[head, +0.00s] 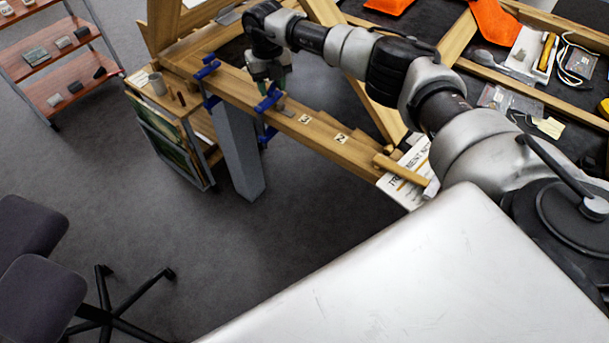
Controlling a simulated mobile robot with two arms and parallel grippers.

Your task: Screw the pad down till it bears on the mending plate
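My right arm reaches across from the right, and its dark gripper (270,86) points down at the near wooden rail (322,130). It is right over a blue clamp (267,103) on that rail, whose lower blue part shows below the rail's edge. The fingers look close to or on the clamp's top, but I cannot tell whether they are shut on it. A small grey flat piece (286,111), perhaps the mending plate, lies on the rail beside the clamp. The clamp's pad is too small or hidden to make out. My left gripper is not in view.
A second blue clamp (207,69) grips the rail further left. A mallet (405,172) lies at the rail's right end near a printed sheet (410,188). A small cart (172,125) with a mug (157,83), shelves (62,60) and a chair (40,280) stand left. Floor between is clear.

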